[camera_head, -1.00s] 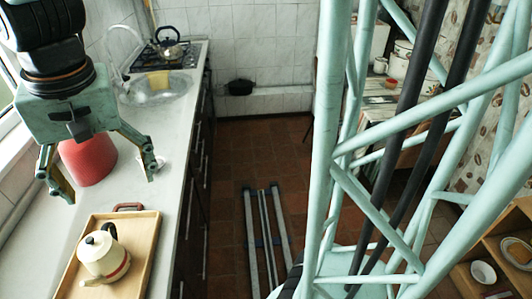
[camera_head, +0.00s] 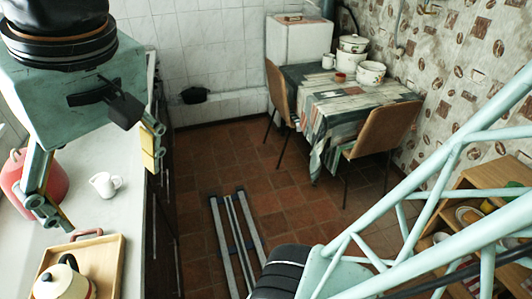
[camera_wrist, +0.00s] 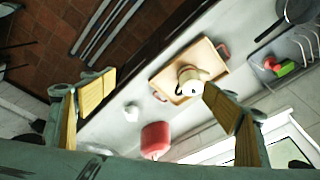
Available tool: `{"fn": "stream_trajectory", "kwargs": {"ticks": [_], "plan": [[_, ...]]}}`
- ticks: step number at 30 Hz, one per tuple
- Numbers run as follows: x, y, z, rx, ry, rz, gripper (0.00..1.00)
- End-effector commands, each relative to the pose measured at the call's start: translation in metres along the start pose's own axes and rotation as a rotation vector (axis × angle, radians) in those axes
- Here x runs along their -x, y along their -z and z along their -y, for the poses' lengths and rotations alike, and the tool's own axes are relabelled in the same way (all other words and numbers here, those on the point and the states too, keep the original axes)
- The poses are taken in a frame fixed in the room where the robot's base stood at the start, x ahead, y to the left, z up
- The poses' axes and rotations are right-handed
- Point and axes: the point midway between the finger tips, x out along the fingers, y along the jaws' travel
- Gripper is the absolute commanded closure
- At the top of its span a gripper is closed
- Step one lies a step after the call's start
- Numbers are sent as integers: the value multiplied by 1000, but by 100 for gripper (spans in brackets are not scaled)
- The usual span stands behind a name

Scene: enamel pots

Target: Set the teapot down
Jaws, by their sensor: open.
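The cream teapot (camera_head: 62,281) with a dark knob stands on a wooden tray (camera_head: 103,262) on the counter, at the lower left of the head view and partly cut off by the frame edge. In the wrist view the teapot (camera_wrist: 190,82) stands upright on the tray (camera_wrist: 212,58), apart from my fingers. My gripper (camera_head: 100,180) is open and empty above the counter, beyond the tray. In the wrist view its two fingers (camera_wrist: 160,108) are spread wide with nothing between them held.
A red canister (camera_head: 50,182) and a small white jug (camera_head: 105,184) stand on the counter near my gripper. In the wrist view a dish rack (camera_wrist: 290,58) stands past the tray. A table (camera_head: 335,105) with pots and chairs is across the room.

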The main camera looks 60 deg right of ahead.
Motion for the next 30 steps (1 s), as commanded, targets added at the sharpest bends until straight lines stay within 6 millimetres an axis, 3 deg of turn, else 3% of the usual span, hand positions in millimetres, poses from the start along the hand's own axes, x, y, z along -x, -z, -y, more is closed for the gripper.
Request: {"fn": "stream_trajectory", "kwargs": {"ticks": [15, 30], "plan": [[30, -60, -23, 123, -6, -53, 20], [32, -67, -26, 141, -10, -56, 20]]}}
